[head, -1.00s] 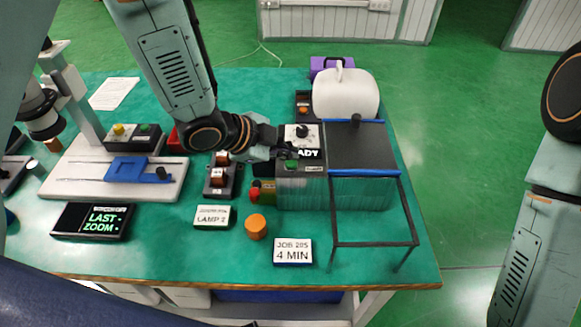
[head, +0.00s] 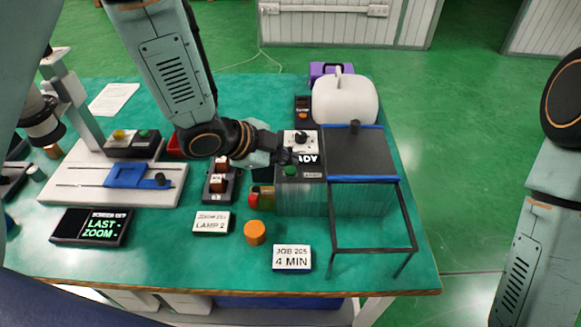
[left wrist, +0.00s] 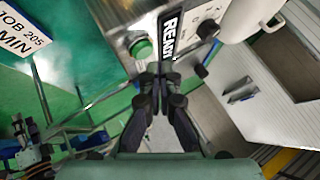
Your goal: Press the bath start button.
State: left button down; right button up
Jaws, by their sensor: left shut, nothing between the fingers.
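The steel bath (head: 300,200) stands at the right of the table. The round green button (head: 291,170) is on its control panel, beside the display, where "ADY" shows past my gripper. My left gripper (head: 287,157) is shut and empty just behind the green button, over the panel. In the left wrist view the closed fingertips (left wrist: 160,72) are close to the green button (left wrist: 141,47), which lies to their upper left, and to the display reading "READY" (left wrist: 172,36). I cannot tell whether they touch the panel. My right gripper is out of view.
A black knob (head: 301,137) sits behind the display. A red knob (head: 253,201), an orange cap (head: 255,232) and a "4 MIN" sign (head: 291,258) are near. A white jug (head: 345,100) stands behind.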

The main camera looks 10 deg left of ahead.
aim_at(287, 170)
pick_arm(q)
jog(key=shift+a, duration=0.1)
jog(key=shift+f, duration=0.1)
jog(key=shift+f, duration=0.3)
jog(key=shift+f+b, duration=0.45)
jog(key=shift+b, duration=0.1)
dwell(0.9)
jog(key=shift+r, duration=0.1)
jog(key=shift+r+p, duration=0.8)
jog(key=shift+p, duration=0.1)
notch_tip(287, 170, up, 5)
jog(key=p, duration=0.5)
